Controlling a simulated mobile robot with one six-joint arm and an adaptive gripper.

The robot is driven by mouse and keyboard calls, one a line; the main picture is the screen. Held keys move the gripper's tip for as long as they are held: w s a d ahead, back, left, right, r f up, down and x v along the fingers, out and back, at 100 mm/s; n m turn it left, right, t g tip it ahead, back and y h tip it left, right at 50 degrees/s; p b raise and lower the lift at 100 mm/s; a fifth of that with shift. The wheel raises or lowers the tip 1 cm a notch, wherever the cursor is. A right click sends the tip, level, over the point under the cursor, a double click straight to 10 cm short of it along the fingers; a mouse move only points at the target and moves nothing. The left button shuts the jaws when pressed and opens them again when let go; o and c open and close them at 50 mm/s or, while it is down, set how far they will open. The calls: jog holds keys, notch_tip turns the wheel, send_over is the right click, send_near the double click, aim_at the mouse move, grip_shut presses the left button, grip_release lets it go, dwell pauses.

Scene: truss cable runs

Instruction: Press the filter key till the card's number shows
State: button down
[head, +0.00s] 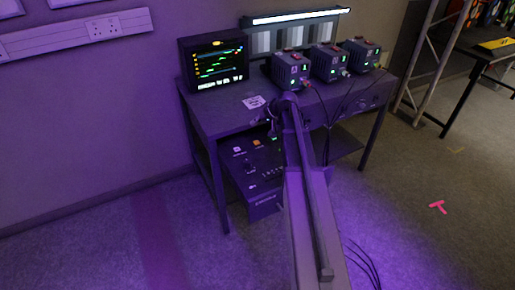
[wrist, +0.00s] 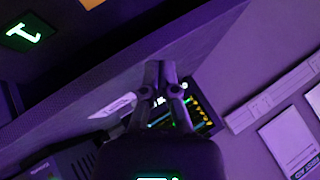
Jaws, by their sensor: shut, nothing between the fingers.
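My gripper (wrist: 161,64) is shut and empty in the wrist view. In the head view its dark end shows at the front of the desk, partly hidden by my arm. I cannot tell which is the filter key. A lit green digit window (wrist: 24,33) shows at the upper left in the wrist view, turned and hard to read. A white card (head: 255,102) lies on the desktop; its number is too small to read.
A monitor (head: 213,62) stands at the desk's left end. Three dark boxes (head: 290,70) with cables stand along the right side. The desk's front edge (head: 238,131) and leg (head: 215,190) are close to the panel. Open floor lies at the front left.

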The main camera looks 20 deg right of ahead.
aim_at(254, 142)
jog(key=shift+w+d, duration=0.35)
jog(key=shift+d, duration=0.4)
jog(key=shift+f, duration=0.2)
notch_tip(254, 142, down, 8)
jog(key=b, duration=0.9)
jog(key=shift+f, duration=0.25)
jog(key=shift+f+b, duration=0.75)
jog(key=shift+f, duration=0.05)
dwell(1.9)
jog(key=shift+r, duration=0.2)
jog(key=shift+r+p, duration=0.65)
jog(key=shift+p, duration=0.15)
jog(key=shift+r+p, duration=2.5)
